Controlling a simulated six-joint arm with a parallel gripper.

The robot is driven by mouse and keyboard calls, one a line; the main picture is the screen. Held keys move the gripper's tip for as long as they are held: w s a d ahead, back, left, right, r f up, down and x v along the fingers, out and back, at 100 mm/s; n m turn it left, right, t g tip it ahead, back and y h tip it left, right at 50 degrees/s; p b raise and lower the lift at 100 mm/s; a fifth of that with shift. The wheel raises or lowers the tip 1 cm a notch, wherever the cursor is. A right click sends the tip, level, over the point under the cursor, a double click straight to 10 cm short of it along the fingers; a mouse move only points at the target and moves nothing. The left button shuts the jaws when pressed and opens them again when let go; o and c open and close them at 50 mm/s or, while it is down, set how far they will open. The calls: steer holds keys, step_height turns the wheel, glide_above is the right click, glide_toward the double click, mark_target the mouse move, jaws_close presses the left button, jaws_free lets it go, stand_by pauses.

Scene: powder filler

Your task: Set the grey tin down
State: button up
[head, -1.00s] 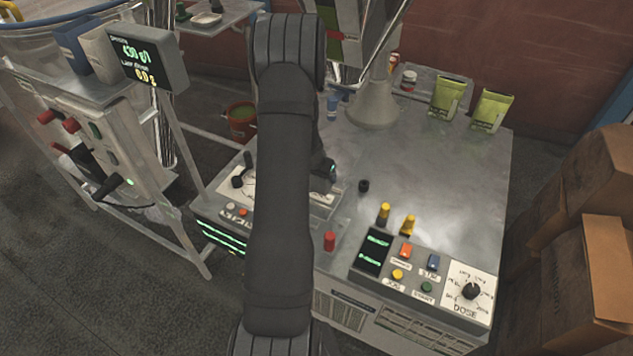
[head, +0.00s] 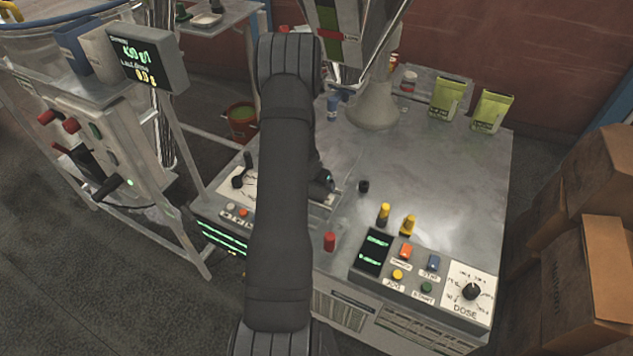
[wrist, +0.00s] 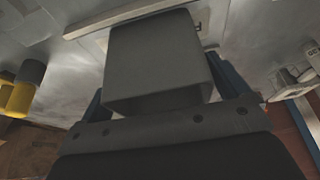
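The grey tin (wrist: 155,62) fills the upper middle of the wrist view, an open-looking squarish shape seen from close up. My gripper (wrist: 162,88) has a blue finger on each side of it and holds it between them. Its fingertips are mostly hidden by the tin. Whether the tin's base touches the metal below cannot be told. In the head view the tin and fingers are hidden behind my dark arm; only a dark wrist part shows to the right of it, low over the worktop.
The steel worktop (head: 430,165) is largely clear on the right. Yellow-capped knobs (head: 384,214), a red knob (head: 330,242) and a control panel (head: 415,278) line its front. Green pouches (head: 447,97) stand at the back. A filler cone (head: 374,106) rises behind my arm.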

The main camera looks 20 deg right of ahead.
steer(key=shift+o, duration=0.2)
steer(key=shift+r, duration=0.1)
steer(key=v, duration=1.2)
steer(key=x, duration=1.2)
stand_by(0.4)
steer(key=shift+r, duration=0.1)
